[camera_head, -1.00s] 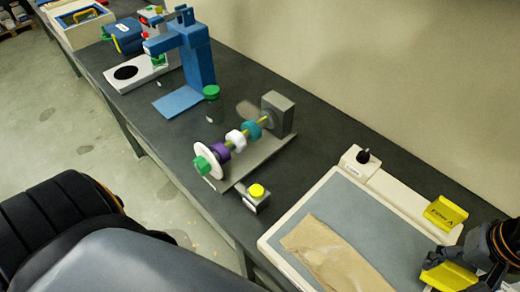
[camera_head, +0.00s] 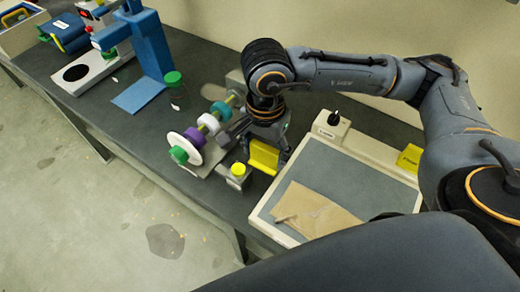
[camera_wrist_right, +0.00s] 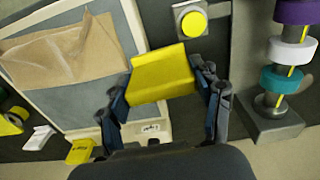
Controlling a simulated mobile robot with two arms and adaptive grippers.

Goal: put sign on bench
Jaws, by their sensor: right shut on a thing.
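My right gripper (camera_head: 270,140) is shut on a yellow sign (camera_head: 263,157). It holds the sign over the dark bench (camera_head: 225,205), between the spindle stand and the light-framed board. In the right wrist view the sign (camera_wrist_right: 162,77) sits between the two fingers (camera_wrist_right: 165,98), with its broad yellow face showing. From these views I cannot tell whether the sign touches the bench. A second yellow sign-like block (camera_head: 410,158) stands at the board's right edge. My left gripper is not in view.
A small block with a yellow button (camera_head: 238,172) stands just left of the sign. The spindle stand with coloured rings (camera_head: 200,137) is further left. The board (camera_head: 262,212) carries a brown paper bag (camera_head: 315,210). A green-capped jar (camera_head: 175,90) stands farther back.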

